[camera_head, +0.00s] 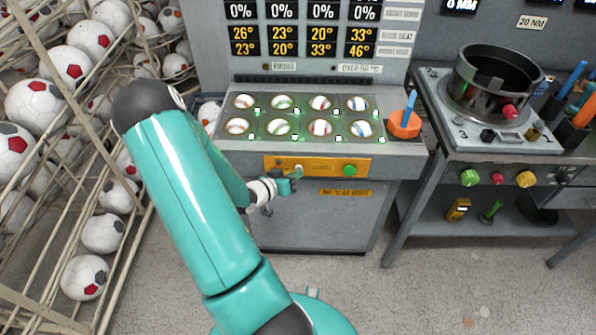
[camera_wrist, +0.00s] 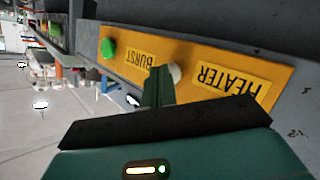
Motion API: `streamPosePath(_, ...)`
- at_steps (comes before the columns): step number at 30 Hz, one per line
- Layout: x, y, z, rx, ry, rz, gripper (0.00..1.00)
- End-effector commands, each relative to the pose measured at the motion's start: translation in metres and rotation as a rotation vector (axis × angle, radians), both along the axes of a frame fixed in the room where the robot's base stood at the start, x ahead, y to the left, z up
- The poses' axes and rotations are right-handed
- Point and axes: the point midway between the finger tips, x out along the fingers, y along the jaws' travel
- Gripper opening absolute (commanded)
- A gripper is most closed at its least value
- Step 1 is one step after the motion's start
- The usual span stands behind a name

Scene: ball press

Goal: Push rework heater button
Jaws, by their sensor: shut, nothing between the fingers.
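An orange panel (camera_head: 328,163) runs across the front of the grey ball machine. It carries a green button (camera_head: 349,170) on the right and a small white button (camera_head: 299,168) left of it. In the wrist view the panel (camera_wrist: 215,72) reads upside down; the white button (camera_wrist: 175,73) sits between the words HEATER and BURST, and the green button (camera_wrist: 108,48) is past BURST. My gripper (camera_head: 293,176) is shut and empty, in front of the panel by the white button. The fingertips (camera_wrist: 160,72) partly overlap that button; I cannot tell if they touch it.
Several balls sit in lit cups on the machine's top (camera_head: 290,131), under a number display. An orange holder (camera_head: 404,124) stands on its right corner. A ball rack (camera_head: 123,190) stands on the left. A bench with a round metal pot (camera_head: 493,85) stands on the right.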

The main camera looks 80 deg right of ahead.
Motion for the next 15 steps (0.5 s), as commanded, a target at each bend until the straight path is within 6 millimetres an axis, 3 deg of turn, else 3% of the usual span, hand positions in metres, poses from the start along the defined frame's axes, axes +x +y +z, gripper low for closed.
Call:
streamPosePath(5,-0.001,0.005,-0.001,0.003,0.002,0.001,0.00)
streamPosePath(15,-0.008,0.035,-0.001,0.003,0.001,0.001,0.00)
